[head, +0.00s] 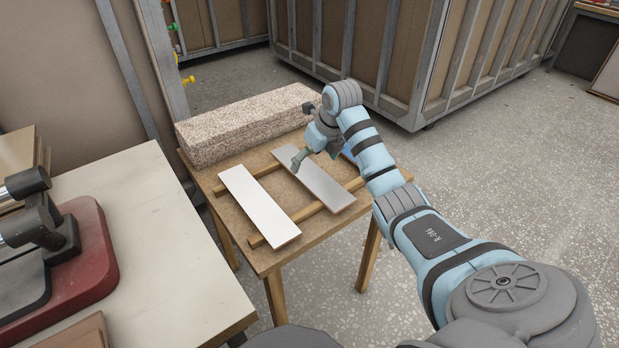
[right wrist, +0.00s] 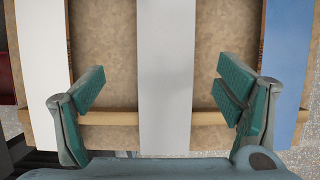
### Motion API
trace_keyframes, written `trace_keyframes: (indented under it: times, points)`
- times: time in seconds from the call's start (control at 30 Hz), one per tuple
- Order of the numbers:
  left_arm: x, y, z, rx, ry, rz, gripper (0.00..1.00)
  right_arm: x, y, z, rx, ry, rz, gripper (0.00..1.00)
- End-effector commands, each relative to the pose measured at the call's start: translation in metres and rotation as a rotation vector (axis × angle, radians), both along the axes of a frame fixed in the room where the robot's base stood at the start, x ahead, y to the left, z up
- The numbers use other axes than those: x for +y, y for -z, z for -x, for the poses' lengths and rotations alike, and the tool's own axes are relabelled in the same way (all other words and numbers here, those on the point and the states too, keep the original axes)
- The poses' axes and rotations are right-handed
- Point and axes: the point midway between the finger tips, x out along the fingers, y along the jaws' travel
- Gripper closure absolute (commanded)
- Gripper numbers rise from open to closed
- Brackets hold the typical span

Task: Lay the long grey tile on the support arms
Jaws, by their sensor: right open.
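The long grey tile (head: 325,181) lies flat across two wooden strips on a small wooden table. In the right wrist view the grey tile (right wrist: 165,95) runs up the middle, between the fingers. My right gripper (head: 311,157) is over the tile, its fingers pointing down at it. In the right wrist view the right gripper (right wrist: 162,88) is open, with a finger on each side of the tile and a gap to both edges. Nothing is held. I cannot identify the support arms for certain. My left gripper is not in view.
A white tile (head: 261,206) lies left of the grey one, and a blue tile (right wrist: 288,70) lies right of it. A speckled block (head: 245,125) stands along the table's back. A red-based device (head: 95,250) with metal rods is on the pale worktop (head: 165,240) at left.

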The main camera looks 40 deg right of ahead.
Motion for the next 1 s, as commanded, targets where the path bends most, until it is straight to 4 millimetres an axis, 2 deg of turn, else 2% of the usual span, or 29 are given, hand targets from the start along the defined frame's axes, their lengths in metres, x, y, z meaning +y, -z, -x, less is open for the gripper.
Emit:
trace_keyframes:
  times: [0.2, 0.3, 0.53, 0.93, 1.0]
  points:
    - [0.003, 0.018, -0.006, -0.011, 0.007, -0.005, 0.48, -0.009, 0.038, -0.011, 0.001, 0.001, -0.002, 0.14]
    - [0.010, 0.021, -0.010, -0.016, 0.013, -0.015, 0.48, -0.009, 0.050, -0.016, -0.001, 0.002, -0.002, 0.14]
    - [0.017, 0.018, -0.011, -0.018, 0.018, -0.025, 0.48, -0.009, 0.051, -0.018, -0.002, 0.002, -0.001, 0.14]
    - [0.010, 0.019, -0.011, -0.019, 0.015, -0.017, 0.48, -0.009, 0.050, -0.017, -0.001, 0.002, -0.001, 0.78]
    - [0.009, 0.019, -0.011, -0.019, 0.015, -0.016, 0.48, -0.009, 0.050, -0.018, -0.003, 0.002, -0.001, 0.81]
